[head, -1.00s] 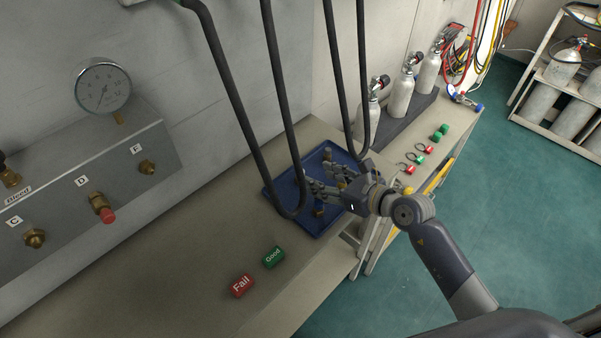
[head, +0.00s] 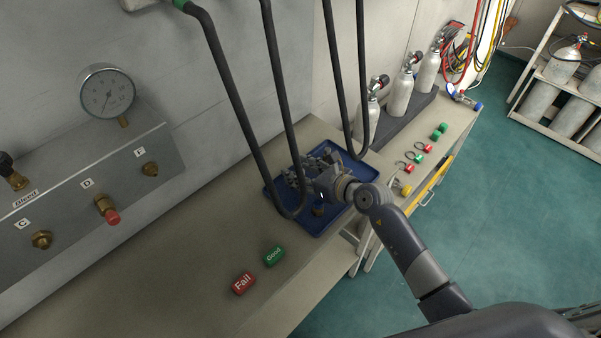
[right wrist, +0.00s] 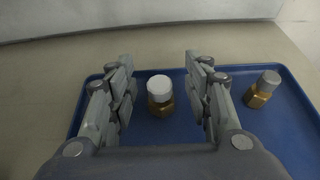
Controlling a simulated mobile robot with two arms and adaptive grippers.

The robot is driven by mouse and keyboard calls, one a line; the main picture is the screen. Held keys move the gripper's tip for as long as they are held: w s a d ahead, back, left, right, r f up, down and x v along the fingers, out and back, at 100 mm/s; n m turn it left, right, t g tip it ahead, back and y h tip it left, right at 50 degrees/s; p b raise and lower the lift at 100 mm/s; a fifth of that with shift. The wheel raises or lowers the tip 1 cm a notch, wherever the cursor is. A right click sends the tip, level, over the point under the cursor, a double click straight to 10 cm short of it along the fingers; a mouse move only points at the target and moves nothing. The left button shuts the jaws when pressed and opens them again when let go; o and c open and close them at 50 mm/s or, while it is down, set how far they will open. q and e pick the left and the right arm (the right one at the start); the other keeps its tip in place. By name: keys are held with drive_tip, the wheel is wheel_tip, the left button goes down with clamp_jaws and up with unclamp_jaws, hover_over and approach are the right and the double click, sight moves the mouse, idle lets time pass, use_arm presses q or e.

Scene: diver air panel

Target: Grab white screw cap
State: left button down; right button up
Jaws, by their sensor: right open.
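The white screw cap (right wrist: 159,86) sits on top of a brass fitting (right wrist: 161,105) that stands upright in the blue tray (right wrist: 150,134). My right gripper (right wrist: 159,75) is open, with one finger on each side of the cap and a gap to both. In the head view my right gripper (head: 303,174) is over the blue tray (head: 322,228), and it hides the cap there. A second brass fitting with a grey top (right wrist: 263,89) stands in the tray to the right, outside the fingers. My left gripper is not in view.
Black hoses (head: 235,100) hang down close to the tray and my right gripper. Green Good (head: 273,256) and red Fail (head: 243,283) blocks lie on the bench. The gauge panel (head: 90,190) is at left. Grey cylinders (head: 401,97) stand behind right.

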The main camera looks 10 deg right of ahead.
drive_tip(key=shift+c, duration=0.5)
clamp_jaws()
drive_tip(key=shift+r, duration=0.1)
